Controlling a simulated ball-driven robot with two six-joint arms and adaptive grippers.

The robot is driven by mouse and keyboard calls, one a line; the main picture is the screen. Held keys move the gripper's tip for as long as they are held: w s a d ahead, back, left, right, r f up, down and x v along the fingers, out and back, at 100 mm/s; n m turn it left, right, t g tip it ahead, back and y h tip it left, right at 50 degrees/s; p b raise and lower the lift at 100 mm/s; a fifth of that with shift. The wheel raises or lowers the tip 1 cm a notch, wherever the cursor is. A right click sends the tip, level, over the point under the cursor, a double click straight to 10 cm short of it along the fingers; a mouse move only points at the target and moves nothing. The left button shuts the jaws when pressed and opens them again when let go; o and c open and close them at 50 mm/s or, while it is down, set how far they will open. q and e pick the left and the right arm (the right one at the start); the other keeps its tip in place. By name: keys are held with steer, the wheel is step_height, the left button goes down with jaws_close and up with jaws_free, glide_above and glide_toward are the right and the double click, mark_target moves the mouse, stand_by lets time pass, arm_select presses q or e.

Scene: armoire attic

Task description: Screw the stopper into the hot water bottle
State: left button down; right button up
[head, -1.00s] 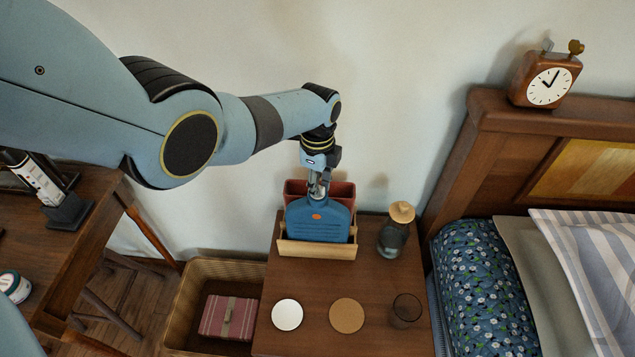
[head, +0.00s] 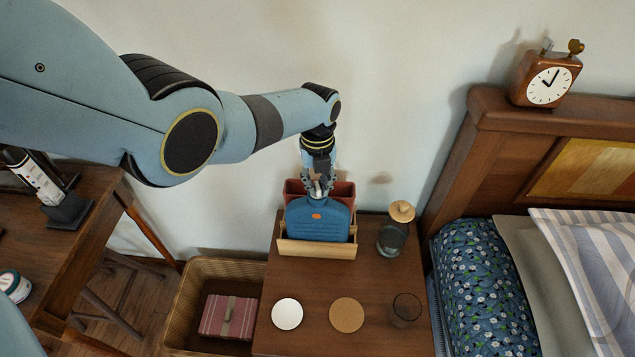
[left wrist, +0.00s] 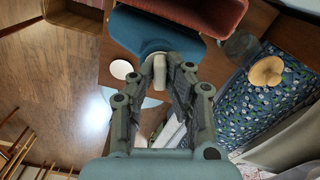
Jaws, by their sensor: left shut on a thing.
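My left gripper (head: 318,188) points down at the bottle's neck from above. In the left wrist view its fingers (left wrist: 157,72) are shut on the pale stopper (left wrist: 157,62), at the top of the blue bottle (left wrist: 150,30). The fingers hide much of the stopper and the neck, so I cannot tell how deep the stopper sits. My right gripper is not in view.
A reddish box (head: 343,190) stands right behind the bottle. A glass jar with a cork-coloured ball top (head: 391,238) stands to the right. The bed is at right.

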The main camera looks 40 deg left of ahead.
arm_select(q)
steer(key=c, duration=1)
jaws_free()
steer(key=shift+o, duration=0.2)
step_height(320, 180, up, 3)
steer(key=p, duration=0.2)
steer(key=shift+f+p, duration=0.15)
steer(key=shift+p, duration=0.2)
steer(key=shift+r, duration=0.35)
steer(key=shift+r+b, duration=0.35)
steer(key=shift+r, duration=0.45)
